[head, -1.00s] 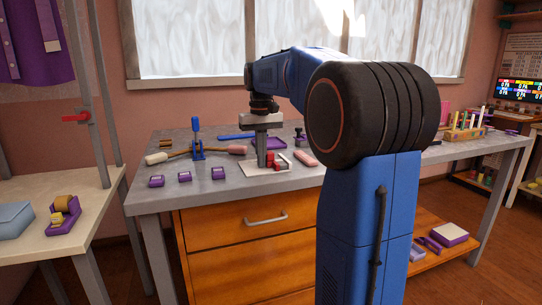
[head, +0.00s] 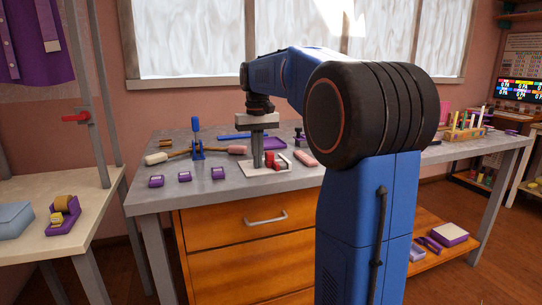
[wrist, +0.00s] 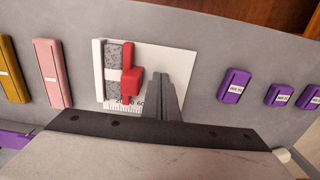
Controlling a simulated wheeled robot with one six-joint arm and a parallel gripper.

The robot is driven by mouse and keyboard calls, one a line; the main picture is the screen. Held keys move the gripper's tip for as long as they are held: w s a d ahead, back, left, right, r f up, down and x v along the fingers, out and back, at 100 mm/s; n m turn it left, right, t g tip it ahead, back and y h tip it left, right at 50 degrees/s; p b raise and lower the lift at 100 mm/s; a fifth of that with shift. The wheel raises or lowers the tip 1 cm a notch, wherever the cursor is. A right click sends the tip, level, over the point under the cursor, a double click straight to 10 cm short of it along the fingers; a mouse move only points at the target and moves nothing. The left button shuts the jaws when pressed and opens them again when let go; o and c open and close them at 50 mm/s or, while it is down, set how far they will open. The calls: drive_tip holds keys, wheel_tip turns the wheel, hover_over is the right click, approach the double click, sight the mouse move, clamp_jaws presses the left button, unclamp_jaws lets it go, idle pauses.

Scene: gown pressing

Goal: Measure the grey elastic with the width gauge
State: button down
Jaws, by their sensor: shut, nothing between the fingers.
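The width gauge (wrist: 181,62) is a white plate with a printed scale and a raised white edge, lying on the grey bench. A mottled grey elastic strip (wrist: 112,60) lies along that edge. A red slider (wrist: 130,78) lies right beside the strip; I cannot tell whether they touch. The gauge also shows in the head view (head: 252,174), partly hidden by my gripper. My gripper (wrist: 163,77) is shut and empty, fingers pointing down over the plate. It is on the far side of the slider from the elastic. Any contact with the slider is unclear.
A pink bar (wrist: 51,73) and a mustard bar (wrist: 14,69) lie beyond the elastic. Several purple labelled blocks (wrist: 235,85) lie on the other side. A blue clamp-like tool (head: 196,143) stands behind. The bench front is mostly clear.

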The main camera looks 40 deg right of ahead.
drive_tip(key=shift+w+a, duration=0.1)
drive_tip(key=shift+a, duration=0.25)
wheel_tip(320, 180, up, 8)
idle(0.6)
idle(0.4)
drive_tip(key=shift+n+t, duration=0.4)
drive_tip(key=shift+t, duration=0.1)
drive_tip(key=s+a+f, duration=0.1)
drive_tip(key=s, duration=0.1)
drive_tip(key=s+a+f, duration=0.1)
drive_tip(key=s+a, duration=0.1)
drive_tip(key=s+a+f, duration=0.1)
drive_tip(key=s+a, duration=0.1)
drive_tip(key=s, duration=0.1)
drive_tip(key=shift+a, duration=0.2)
drive_tip(key=s+a+f+n+t, duration=0.1)
drive_tip(key=s+a+f, duration=0.4)
drive_tip(key=s+f, duration=0.6)
drive_tip(key=s+a+f+n+t, duration=0.1)
drive_tip(key=s+a+f, duration=0.4)
drive_tip(key=s+f, duration=0.7)
drive_tip(key=shift+s+t, duration=0.2)
drive_tip(key=shift+t, duration=0.7)
